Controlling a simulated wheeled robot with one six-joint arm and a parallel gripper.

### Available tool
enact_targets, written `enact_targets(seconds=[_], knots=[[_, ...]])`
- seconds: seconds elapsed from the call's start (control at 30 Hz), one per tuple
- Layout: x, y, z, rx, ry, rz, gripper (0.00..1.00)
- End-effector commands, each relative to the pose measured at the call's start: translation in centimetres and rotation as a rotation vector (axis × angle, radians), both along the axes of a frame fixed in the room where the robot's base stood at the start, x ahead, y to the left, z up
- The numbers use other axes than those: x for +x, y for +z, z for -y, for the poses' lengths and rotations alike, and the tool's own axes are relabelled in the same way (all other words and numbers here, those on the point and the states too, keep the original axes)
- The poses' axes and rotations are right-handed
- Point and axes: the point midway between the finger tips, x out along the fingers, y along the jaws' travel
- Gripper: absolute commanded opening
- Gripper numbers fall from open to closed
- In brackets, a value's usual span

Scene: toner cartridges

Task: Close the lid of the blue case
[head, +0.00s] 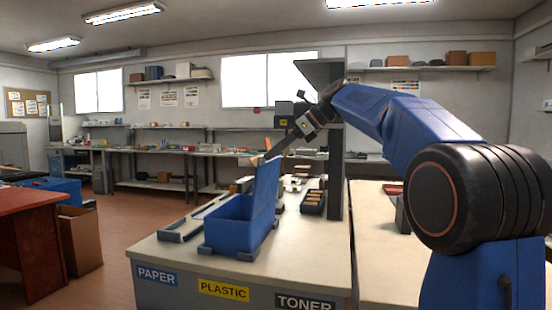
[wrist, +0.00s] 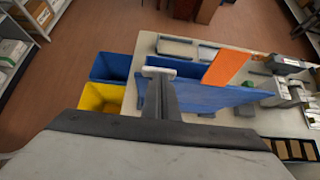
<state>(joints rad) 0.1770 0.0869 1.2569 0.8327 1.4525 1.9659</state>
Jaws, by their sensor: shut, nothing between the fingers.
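The blue case (head: 228,222) stands on the near end of the light table, in a dark grey holder. Its lid (head: 267,190) stands open, nearly upright, along the case's right side. In the wrist view the lid (wrist: 218,98) is a blue panel, with an orange piece (wrist: 226,67) by its upper edge. My gripper (head: 262,158) is shut and empty at the lid's top edge. In the wrist view my gripper (wrist: 158,72) is at the left end of the lid; I cannot tell whether it touches. The case's inside is mostly hidden there.
A dark tray (head: 313,202) with brown blocks and a dark post (head: 336,170) stand right of the case. A blue bin (wrist: 113,67) and a yellow bin (wrist: 102,97) are beside the table. The table front is clear.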

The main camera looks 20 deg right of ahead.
Motion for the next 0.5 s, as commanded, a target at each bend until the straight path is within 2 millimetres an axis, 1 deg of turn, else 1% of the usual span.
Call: enact_targets(seconds=[0.03,0.23,0.5], knots=[[0.5,0.2,-0.5,-0.026,0.004,-0.013,0.0],[1.6,0.6,-2.0,-0.114,0.003,-0.065,0.0],[3.0,0.9,-4.5,-0.108,0.003,-0.062,0.0]])
